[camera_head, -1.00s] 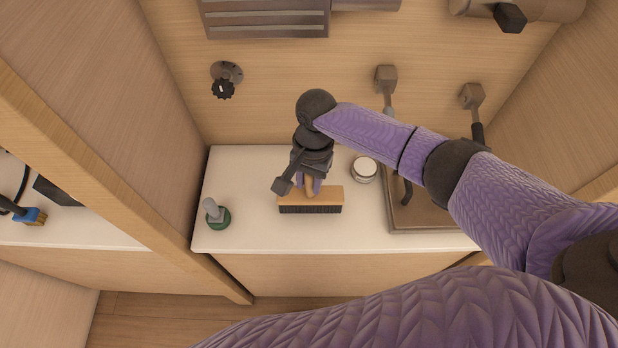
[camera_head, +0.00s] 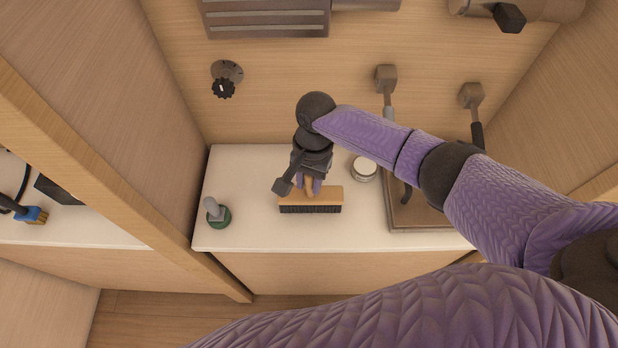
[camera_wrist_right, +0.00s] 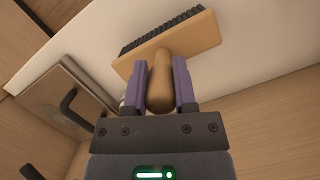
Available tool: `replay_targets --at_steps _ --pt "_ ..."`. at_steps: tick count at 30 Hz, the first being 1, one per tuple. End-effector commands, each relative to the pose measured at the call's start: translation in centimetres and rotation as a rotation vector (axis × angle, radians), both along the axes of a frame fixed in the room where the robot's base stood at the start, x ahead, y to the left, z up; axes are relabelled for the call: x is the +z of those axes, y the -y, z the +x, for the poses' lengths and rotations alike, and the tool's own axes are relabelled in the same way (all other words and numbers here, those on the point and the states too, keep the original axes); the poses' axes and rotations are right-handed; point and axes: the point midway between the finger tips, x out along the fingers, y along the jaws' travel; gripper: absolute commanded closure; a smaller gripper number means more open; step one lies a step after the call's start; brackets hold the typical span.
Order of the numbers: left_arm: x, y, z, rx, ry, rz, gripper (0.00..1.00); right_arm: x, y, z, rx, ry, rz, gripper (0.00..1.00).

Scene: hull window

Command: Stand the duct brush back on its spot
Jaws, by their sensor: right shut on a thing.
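The duct brush has a wooden block (camera_head: 322,201) with a dark bristle strip along its front edge and a rounded wooden handle. My right gripper (camera_head: 309,185) is shut on the handle, over the white counter (camera_head: 250,240). In the right wrist view the brush handle (camera_wrist_right: 161,85) sits between the two purple fingers of my right gripper (camera_wrist_right: 160,80), with the block and bristles beyond it. I cannot tell whether the bristles touch the counter. No marked spot for the brush can be made out. My left gripper is in neither view.
A green-based grey knob-like item (camera_head: 217,213) stands at the counter's left. A round white-topped tin (camera_head: 364,168) and a brown lidded panel with a handle (camera_head: 420,215) are on the right. Side walls close in both ends. The counter between green base and brush is clear.

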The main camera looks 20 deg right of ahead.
Motion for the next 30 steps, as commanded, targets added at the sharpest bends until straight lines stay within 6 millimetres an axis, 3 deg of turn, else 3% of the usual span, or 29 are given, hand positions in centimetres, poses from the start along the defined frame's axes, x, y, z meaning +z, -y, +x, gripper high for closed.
replay_targets --at_steps 23,24,29,30 --pt "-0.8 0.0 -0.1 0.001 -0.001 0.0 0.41 -1.4 0.0 0.0 0.0 0.0 0.001 1.0" --pt "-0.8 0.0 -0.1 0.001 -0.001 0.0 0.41 -1.4 0.0 0.0 0.0 -0.001 0.001 0.62" --pt "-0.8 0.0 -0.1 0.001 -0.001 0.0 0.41 -1.4 0.0 0.0 0.0 0.0 0.0 0.28" --pt "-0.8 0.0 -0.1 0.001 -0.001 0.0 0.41 -1.4 0.0 0.0 0.0 0.0 0.0 0.25"
